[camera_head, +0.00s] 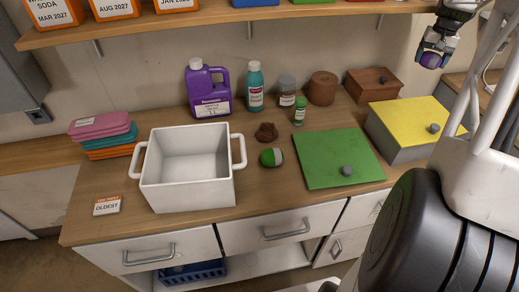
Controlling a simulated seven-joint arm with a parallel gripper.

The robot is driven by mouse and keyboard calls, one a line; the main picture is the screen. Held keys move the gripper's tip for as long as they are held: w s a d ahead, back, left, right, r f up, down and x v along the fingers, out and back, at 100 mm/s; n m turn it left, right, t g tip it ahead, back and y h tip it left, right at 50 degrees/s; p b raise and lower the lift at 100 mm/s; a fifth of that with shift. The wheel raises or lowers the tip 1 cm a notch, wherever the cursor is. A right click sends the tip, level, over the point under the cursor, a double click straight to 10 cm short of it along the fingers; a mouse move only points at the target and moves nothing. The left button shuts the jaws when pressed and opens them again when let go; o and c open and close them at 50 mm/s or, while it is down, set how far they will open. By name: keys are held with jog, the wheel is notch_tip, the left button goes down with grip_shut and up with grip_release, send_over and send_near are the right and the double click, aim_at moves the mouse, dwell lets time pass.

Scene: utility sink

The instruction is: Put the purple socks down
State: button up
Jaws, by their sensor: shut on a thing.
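The purple socks (430,60) show as a small purple bundle at the upper right. My gripper (433,53) is shut on them and holds them in the air, above the level of the counter and beyond the right end of the yellow-lidded box. The fingers hide part of the socks. The wooden counter (255,208) stretches below and to the left of my gripper.
A white two-handled bin (190,203) stands open on the counter. A green-white bundle (271,157) and a brown bundle (266,131) lie right of it. A green panel (320,165) and yellow-lidded box (405,115) are further right. Bottles line the back; a shelf (200,20) overhangs.

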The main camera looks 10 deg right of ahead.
jog(key=a+r+n, duration=0.2)
jog(key=a, duration=1)
jog(key=a+r+n, duration=0.2)
jog(key=a+r, duration=0.1)
jog(key=a, duration=0.9)
jog(key=n, duration=2.4)
send_over(179, 179)
jog(key=s+d, duration=0.2)
notch_tip(179, 179, down, 15)
jog(key=shift+s+a+f, duration=0.2)
jog(key=shift+s+a, duration=0.15)
jog(key=shift+a, duration=0.3)
jog(key=shift+f, duration=3.1)
jog(key=shift+f, duration=1.9)
